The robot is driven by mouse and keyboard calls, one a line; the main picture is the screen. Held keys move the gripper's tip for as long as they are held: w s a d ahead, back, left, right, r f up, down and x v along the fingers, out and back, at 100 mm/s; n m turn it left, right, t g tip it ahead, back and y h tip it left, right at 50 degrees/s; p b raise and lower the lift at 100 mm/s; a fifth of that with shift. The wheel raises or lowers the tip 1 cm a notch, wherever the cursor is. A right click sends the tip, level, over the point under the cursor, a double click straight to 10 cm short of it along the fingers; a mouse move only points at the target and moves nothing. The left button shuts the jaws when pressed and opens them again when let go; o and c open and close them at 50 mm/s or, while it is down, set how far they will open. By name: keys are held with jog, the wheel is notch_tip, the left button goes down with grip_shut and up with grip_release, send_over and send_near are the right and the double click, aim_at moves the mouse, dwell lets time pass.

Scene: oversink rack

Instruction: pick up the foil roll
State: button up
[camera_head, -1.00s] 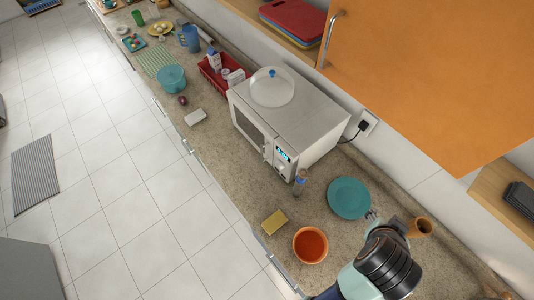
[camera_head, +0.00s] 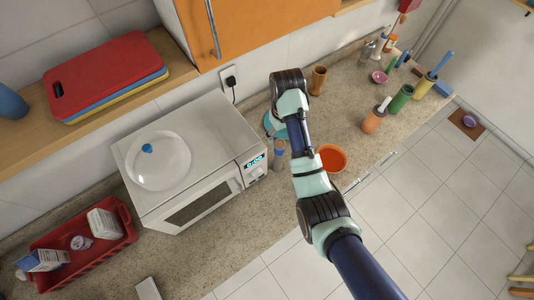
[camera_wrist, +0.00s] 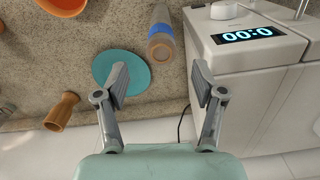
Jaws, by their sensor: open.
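An upright grey roll (camera_wrist: 161,24) with a blue band and a tan end stands on the counter; I take it to be the foil roll. It also shows in the head view (camera_head: 279,157), close to the microwave's display corner and left of my arm. My gripper (camera_wrist: 160,84) is open and empty, its two fingers spread apart. In the wrist view the roll lies beyond the fingertips, roughly centred between them, and is not touched. In the head view my gripper is mostly hidden by the arm.
The white microwave (camera_head: 196,165) stands beside the roll. A teal plate (camera_wrist: 133,72) lies close by. An orange bowl (camera_head: 331,158) and a wooden cup (camera_head: 318,80) stand around my arm. An orange cabinet (camera_head: 255,25) hangs above. Several bottles stand farther right.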

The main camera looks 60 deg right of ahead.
aim_at(281, 143)
notch_tip(281, 143, down, 3)
jog(key=shift+r+b, duration=0.1)
jog(key=shift+b, duration=0.75)
jog(key=shift+f+p, duration=0.35)
jog(key=shift+p, duration=0.2)
notch_tip(281, 143, down, 8)
jog(key=shift+a, duration=0.1)
jog(key=shift+c, duration=0.4)
grip_shut()
